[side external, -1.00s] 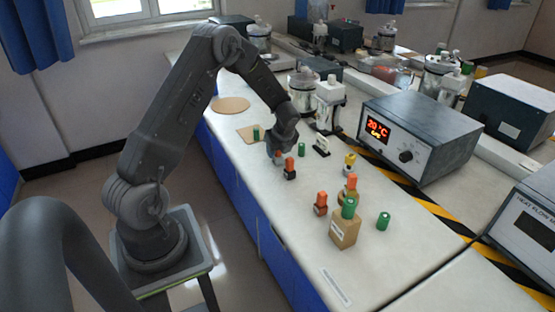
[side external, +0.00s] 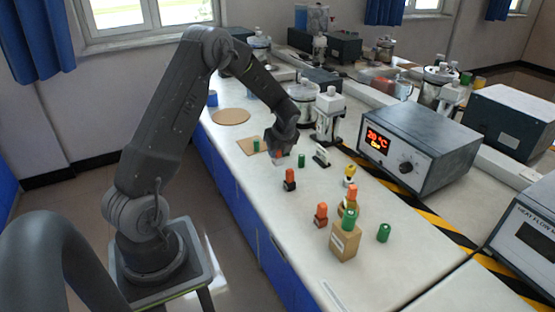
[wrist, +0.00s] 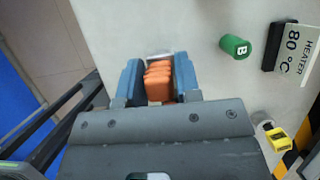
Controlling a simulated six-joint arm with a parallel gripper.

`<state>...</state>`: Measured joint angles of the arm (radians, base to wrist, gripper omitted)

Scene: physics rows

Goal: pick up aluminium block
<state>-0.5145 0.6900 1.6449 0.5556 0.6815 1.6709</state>
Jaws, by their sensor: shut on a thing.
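My gripper (wrist: 158,82) is shut on the aluminium block, a silvery piece with a ridged orange grip (wrist: 158,80) on top. The blue fingers press on both sides of the orange grip in the wrist view. A thin silvery edge of the aluminium block (wrist: 159,56) shows beyond it. In the side external view my gripper (side external: 279,152) is near the wooden board, with the pale block (side external: 277,161) just under it, mostly hidden. I cannot tell whether the block touches the table.
Near my gripper stand a green cylinder (side external: 301,160), a dark block with an orange grip (side external: 289,180) and a heater sign (side external: 321,156). Nearer are a brown block with an orange grip (side external: 321,215) and a wooden block (side external: 345,242). A controller box (side external: 420,145) stands right.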

